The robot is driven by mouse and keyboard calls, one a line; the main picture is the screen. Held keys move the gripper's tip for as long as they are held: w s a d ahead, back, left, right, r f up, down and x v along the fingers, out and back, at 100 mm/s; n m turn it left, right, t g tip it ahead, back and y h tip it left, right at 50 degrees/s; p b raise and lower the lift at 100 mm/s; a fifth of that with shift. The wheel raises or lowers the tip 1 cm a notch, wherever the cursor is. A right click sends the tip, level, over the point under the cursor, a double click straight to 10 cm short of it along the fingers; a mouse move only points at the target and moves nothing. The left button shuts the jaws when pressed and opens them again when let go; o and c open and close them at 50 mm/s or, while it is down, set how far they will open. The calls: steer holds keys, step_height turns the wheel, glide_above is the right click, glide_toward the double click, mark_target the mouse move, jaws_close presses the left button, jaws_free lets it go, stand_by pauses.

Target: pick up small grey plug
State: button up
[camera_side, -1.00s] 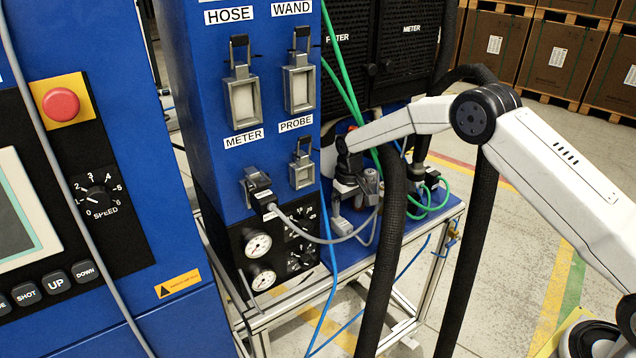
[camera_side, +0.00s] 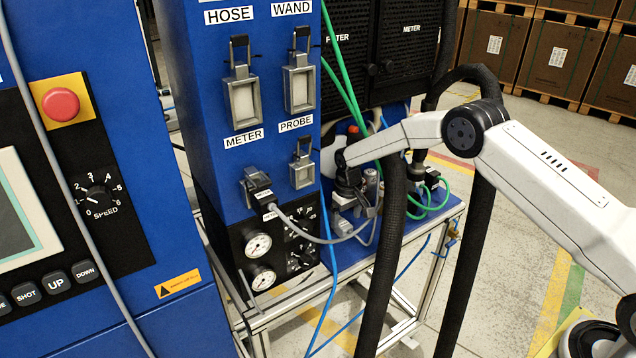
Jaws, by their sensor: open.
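The small grey plug (camera_side: 340,229) is a light grey connector low on the blue bench top, at the middle of the side view. My gripper (camera_side: 347,208) points down just above it. The jaws are open, and their tips are small and dark against the clutter. I cannot tell whether the fingers straddle the plug or touch it.
A black METER plug (camera_side: 259,187) with a grey cable sits in the socket on the blue panel (camera_side: 208,180). The PROBE socket (camera_side: 302,172) is just left of my wrist. A thick black hose (camera_side: 389,240) hangs close right of my gripper. Green tubes (camera_side: 432,203) lie behind.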

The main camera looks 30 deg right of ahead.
mark_target(346, 225)
steer(key=shift+f, duration=2.2)
steer(key=shift+s, duration=0.1)
jaws_close()
